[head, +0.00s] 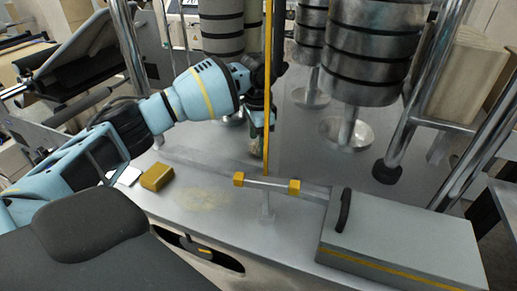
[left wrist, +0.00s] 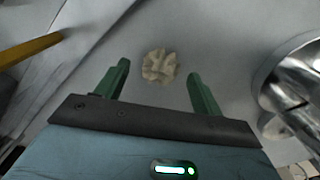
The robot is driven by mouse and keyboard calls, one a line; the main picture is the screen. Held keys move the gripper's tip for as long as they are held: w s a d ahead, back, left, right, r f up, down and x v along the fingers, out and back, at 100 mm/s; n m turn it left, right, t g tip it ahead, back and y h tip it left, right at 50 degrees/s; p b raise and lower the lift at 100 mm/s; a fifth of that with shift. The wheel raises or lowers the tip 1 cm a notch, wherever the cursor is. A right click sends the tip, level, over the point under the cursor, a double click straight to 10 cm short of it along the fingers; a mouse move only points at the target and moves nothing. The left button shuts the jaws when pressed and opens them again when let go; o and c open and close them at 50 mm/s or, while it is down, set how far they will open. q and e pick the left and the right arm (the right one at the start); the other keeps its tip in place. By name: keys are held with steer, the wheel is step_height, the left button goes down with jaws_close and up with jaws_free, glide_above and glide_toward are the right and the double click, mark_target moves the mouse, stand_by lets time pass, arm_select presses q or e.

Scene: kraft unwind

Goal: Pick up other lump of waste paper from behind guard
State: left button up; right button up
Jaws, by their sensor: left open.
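A crumpled cream lump of waste paper (left wrist: 160,66) lies on the grey surface in the left wrist view. It shows just beyond and between the two green fingertips, with no finger visibly touching it. My left gripper (head: 259,134) is open and points down behind the thin yellow upright bar (head: 267,90), which looks like the edge of the guard. The bar also shows at the upper left of the left wrist view (left wrist: 28,50). In the head view the lump is largely hidden by the gripper and bar. My right gripper is not in view.
Dark banded rollers (head: 375,50) stand behind on round bases, one base close to the gripper's right. A yellow block (head: 157,177) and a white piece (head: 128,175) lie at left. A grey box with a black handle (head: 400,240) sits front right. The deck's front middle is mostly clear.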

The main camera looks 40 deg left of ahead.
arm_select(q)
step_height(320, 180, down, 2)
steer(key=c, duration=1.1)
step_height(320, 180, up, 10)
stand_by(0.3)
